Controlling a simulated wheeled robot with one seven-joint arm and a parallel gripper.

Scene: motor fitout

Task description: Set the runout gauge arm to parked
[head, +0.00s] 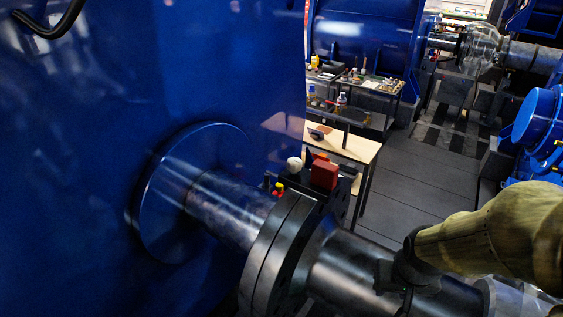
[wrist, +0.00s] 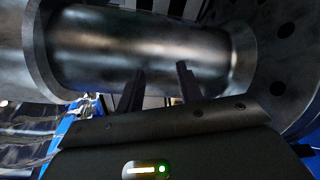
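I cannot make out the runout gauge arm for certain in either view. The shaft (head: 350,268) runs out of the blue motor housing, with a dark flange coupling (head: 272,255) around it. My gripper (head: 404,284) is at the right part of the shaft in the head view, partly hidden by my own arm. In the wrist view my gripper (wrist: 161,72) has its two dark fingers apart, with nothing seen between them. The fingertips overlap the metal shaft (wrist: 120,42); I cannot tell whether they touch it.
The large blue housing (head: 90,130) fills the left. A red block (head: 324,173) and small coloured items sit behind the coupling. A wooden-topped table (head: 350,147) and a bench with parts (head: 385,84) stand beyond. The grey floor (head: 425,190) is clear at centre right.

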